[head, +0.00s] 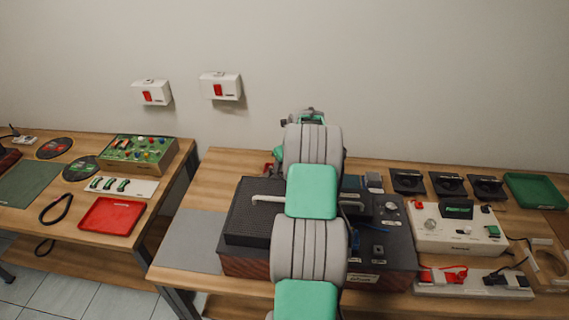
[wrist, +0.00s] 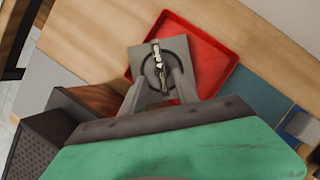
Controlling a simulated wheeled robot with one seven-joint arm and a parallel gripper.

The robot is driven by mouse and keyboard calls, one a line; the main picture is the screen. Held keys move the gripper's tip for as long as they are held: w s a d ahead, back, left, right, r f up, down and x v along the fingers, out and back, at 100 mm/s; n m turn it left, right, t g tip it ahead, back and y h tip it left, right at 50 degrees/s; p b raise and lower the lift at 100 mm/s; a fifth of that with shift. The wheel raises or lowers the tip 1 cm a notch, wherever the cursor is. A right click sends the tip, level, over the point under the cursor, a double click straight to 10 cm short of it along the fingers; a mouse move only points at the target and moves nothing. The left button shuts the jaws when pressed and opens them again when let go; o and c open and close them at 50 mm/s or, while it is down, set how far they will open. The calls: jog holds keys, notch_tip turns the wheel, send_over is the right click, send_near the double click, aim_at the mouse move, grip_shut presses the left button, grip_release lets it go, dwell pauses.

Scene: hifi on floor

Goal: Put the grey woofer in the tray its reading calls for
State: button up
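The grey woofer (wrist: 136,55), a square plate with a round middle, sits between the fingers of my gripper (wrist: 160,80) in the wrist view. The fingers close on its round part. It covers part of a red tray (wrist: 222,60) behind it and overlaps the tray's left rim; the height between them is unclear. In the head view my arm hides the gripper and woofer. A red tray (head: 112,215) lies on the left bench, and a green tray (head: 537,190) at the far right. A white tester (head: 440,238) has a dark display (head: 457,211) whose reading is illegible.
A black amplifier with wooden sides (head: 245,225) stands beneath my arm; its corner shows in the wrist view (wrist: 45,135). Several small black units (head: 447,184) line the back right. A grey mat (head: 190,240) lies left of the amplifier. A gap separates the benches.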

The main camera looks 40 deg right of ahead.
jog(key=a+r+n, duration=0.3)
jog(key=a+r, duration=0.2)
jog(key=a+r+n, duration=0.4)
jog(key=a, duration=0.2)
jog(key=a+r+n, duration=0.3)
jog(key=a+r, duration=0.2)
jog(key=a, duration=0.1)
jog(key=shift+a+r+n, duration=0.1)
jog(key=shift+r+n, duration=0.2)
jog(key=shift+n, duration=0.1)
jog(key=s+a+r+n, duration=0.3)
jog(key=s+a+n, duration=0.2)
jog(key=a+n, duration=0.4)
jog(key=s+a+r+n, duration=0.35)
jog(key=a+n, duration=0.25)
jog(key=a, duration=0.4)
jog(key=s+a+f+n, duration=0.3)
jog(key=s+a+n, duration=0.5)
jog(key=s+n, duration=0.3)
jog(key=shift+s+a+y+b, duration=0.15)
jog(key=shift+s+y+b, duration=0.15)
